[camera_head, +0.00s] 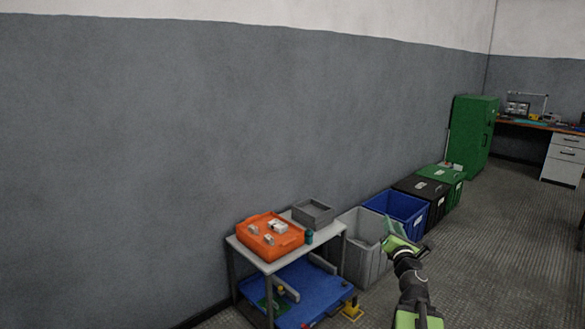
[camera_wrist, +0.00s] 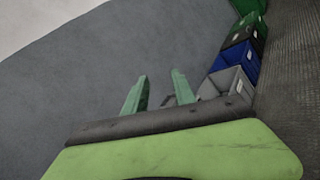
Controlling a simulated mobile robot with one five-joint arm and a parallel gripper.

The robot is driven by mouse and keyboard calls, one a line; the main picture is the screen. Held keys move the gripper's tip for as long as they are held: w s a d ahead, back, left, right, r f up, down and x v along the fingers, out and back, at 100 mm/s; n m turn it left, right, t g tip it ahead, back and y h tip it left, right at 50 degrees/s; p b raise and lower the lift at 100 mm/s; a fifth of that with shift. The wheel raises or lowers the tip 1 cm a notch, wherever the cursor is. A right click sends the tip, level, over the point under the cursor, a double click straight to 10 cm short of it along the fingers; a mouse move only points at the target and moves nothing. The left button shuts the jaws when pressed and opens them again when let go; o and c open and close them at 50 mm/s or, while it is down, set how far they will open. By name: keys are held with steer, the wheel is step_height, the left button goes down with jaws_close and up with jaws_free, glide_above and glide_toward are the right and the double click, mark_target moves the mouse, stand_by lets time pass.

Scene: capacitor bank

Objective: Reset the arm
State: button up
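My arm rises from the bottom right of the head view and ends in my gripper (camera_head: 392,226), which is in front of the grey bin and the blue bin. In the wrist view my gripper (camera_wrist: 158,80) has its two green fingers standing apart. Nothing is held between them; the grey wall and a small part of a grey container show behind. The wrist view is tilted. The fingers are small in the head view.
A small table (camera_head: 285,262) carries an orange tray (camera_head: 262,246) and a grey box (camera_head: 313,207). A grey bin (camera_head: 352,222), blue bin (camera_head: 385,202), black bin (camera_head: 437,213) and green bin (camera_head: 455,196) line the wall. A green cabinet (camera_head: 474,130) stands beyond. Floor at right is clear.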

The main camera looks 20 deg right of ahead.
steer(key=w+a+f+m+g+y, duration=0.1)
steer(key=w+a+f+m+g, duration=0.2)
steer(key=a, duration=0.6)
steer(key=w+a+f+m, duration=0.3)
steer(key=a+f+m, duration=0.2)
steer(key=a, duration=0.3)
steer(key=w+a+f+m+g+y, duration=0.1)
steer(key=w+a+f+m+g, duration=0.2)
steer(key=a, duration=0.6)
steer(key=s+a+f+m+g+y, duration=0.5)
steer(key=s+a+f+m+g, duration=0.4)
steer(key=s+a+f+m, duration=0.5)
steer(key=s+g, duration=0.3)
steer(key=s, duration=0.4)
step_height(320, 180, up, 21)
steer(key=p, duration=2.2)
steer(key=shift+w+m, duration=0.15)
steer(key=shift+m, duration=0.15)
